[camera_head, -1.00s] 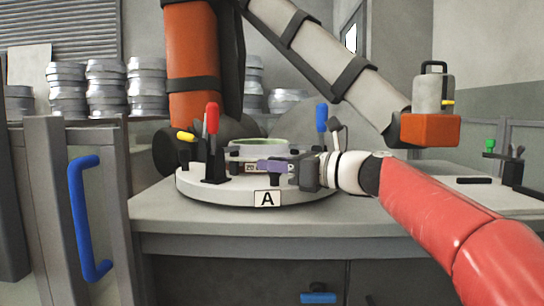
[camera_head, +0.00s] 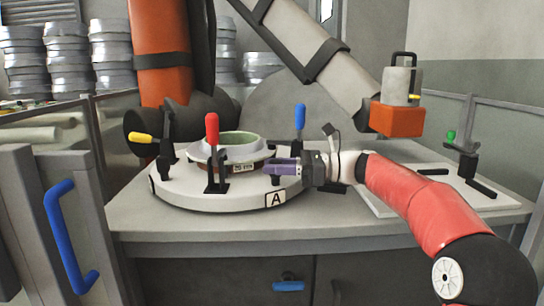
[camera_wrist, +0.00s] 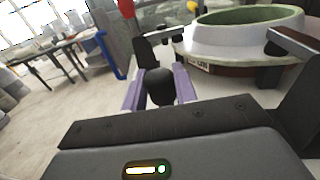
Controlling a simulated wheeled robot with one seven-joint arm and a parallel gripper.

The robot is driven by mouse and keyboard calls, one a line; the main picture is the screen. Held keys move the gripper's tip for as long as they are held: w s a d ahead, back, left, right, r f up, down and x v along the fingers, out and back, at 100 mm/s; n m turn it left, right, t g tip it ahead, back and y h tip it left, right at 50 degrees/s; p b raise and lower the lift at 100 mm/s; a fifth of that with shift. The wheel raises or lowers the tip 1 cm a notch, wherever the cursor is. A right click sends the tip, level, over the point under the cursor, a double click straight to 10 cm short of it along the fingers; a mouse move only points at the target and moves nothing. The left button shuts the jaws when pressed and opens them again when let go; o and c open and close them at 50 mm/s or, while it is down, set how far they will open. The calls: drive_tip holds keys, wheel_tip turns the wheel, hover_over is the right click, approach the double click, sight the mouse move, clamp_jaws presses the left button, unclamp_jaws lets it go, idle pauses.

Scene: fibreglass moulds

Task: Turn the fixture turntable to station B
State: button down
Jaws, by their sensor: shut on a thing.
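The round pale turntable (camera_head: 170,196) stands on the grey bench, with an "A" plate (camera_head: 275,199) on its rim, facing front and right of centre. A pale mould ring (camera_head: 238,154) with a green inside sits on it, among clamps with red (camera_head: 212,128), blue (camera_head: 300,117) and yellow (camera_head: 141,138) handles. My gripper (camera_head: 270,168) reaches in from the right at the turntable's front right. In the wrist view its purple fingers (camera_wrist: 160,92) are on both sides of a black knob (camera_wrist: 160,84), shut on it. No "B" plate shows.
An orange block with a grey canister (camera_head: 398,103) is at the right, above the bench. A green-handled clamp (camera_head: 452,138) stands on a pale plate at the bench's right. A blue door handle (camera_head: 68,232) is at front left. Stacked metal moulds (camera_head: 68,55) stand behind.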

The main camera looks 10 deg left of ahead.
drive_tip(key=shift+w+d+f, duration=0.1)
idle(0.3)
drive_tip(key=c, duration=1.1)
unclamp_jaws()
drive_tip(key=shift+d, duration=0.1)
drive_tip(key=d, duration=0.5)
drive_tip(key=w+d, duration=0.1)
drive_tip(key=d, duration=0.1)
drive_tip(key=shift+d, duration=0.3)
